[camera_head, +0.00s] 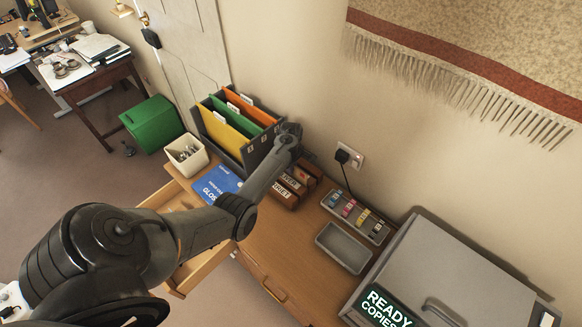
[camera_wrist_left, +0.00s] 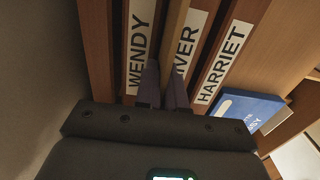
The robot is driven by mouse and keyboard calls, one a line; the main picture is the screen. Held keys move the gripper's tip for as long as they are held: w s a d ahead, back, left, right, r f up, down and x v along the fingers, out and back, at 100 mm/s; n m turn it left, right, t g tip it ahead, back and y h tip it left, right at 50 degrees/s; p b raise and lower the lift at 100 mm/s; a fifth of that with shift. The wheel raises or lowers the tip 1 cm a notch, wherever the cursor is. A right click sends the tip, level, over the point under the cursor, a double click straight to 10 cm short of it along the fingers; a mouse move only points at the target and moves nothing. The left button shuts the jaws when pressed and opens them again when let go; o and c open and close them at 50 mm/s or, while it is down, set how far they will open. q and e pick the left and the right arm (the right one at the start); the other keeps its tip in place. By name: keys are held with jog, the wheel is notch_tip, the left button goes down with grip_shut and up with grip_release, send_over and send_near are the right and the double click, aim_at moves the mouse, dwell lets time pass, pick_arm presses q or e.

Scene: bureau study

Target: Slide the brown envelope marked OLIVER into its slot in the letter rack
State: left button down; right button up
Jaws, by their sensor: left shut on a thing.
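The letter rack (camera_head: 283,193) is brown wood and stands on the desk against the wall, partly behind my left arm. In the left wrist view its dividers carry white name labels: WENDY (camera_wrist_left: 141,45), one of which only VER (camera_wrist_left: 186,48) shows, and HARRIET (camera_wrist_left: 219,62). My left gripper (camera_wrist_left: 164,78) is close in front of these labels, its fingers shut on a narrow tan strip, seen edge-on, which I take for the brown envelope (camera_wrist_left: 174,38). The strip covers the start of the VER label. I cannot tell how deep it sits in a slot. My right gripper is not in view.
To the right are a grey tray (camera_head: 343,248), a tray of coloured items (camera_head: 355,217) and a grey copier (camera_head: 440,268). A desk drawer (camera_head: 205,268) is open.

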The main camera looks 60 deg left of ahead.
pick_arm(q)
jog(key=shift+f, duration=0.5)
jog(key=c, duration=1.1)
grip_release()
jog(key=shift+c, duration=0.2)
notch_tip(320, 180, up, 10)
jog(key=shift+f, duration=0.15)
jog(key=shift+r, duration=0.6)
